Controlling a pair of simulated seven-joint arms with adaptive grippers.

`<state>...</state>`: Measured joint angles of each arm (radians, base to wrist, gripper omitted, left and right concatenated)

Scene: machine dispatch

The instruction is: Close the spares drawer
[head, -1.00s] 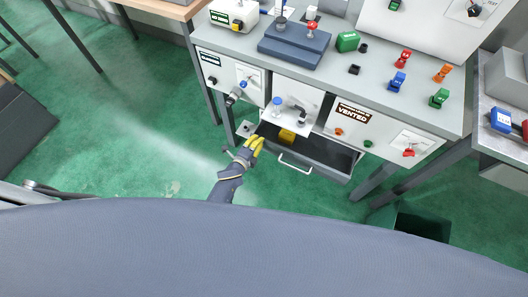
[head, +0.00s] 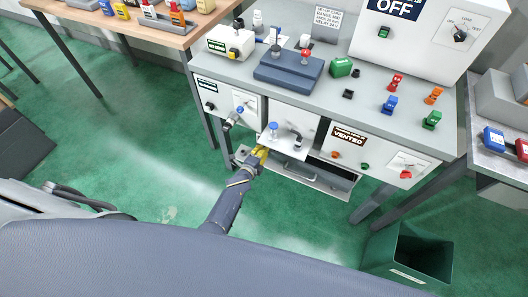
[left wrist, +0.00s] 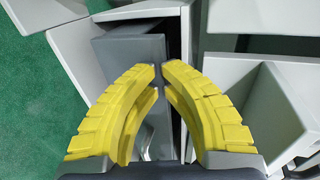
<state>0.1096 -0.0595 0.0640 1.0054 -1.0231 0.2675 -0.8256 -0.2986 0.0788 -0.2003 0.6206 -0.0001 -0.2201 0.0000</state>
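The spares drawer (head: 308,179) sits low under the bench. It is partly out, with a narrow dark strip of its inside showing behind the front. Its handle is at the front face. My left gripper (head: 259,156) is at the left end of the drawer, close to it; I cannot tell whether it touches. In the left wrist view its yellow fingers (left wrist: 162,66) curve together with only a thin gap at the tips and nothing held. A grey panel (left wrist: 128,45), seemingly part of the drawer, lies beyond the fingertips. My right gripper is not in view.
A small white shelf with a blue knob (head: 274,127) juts out above the drawer. The bench top (head: 365,100) holds coloured blocks and a grey plate. A green bin (head: 408,255) stands on the floor at right. Open green floor lies at left.

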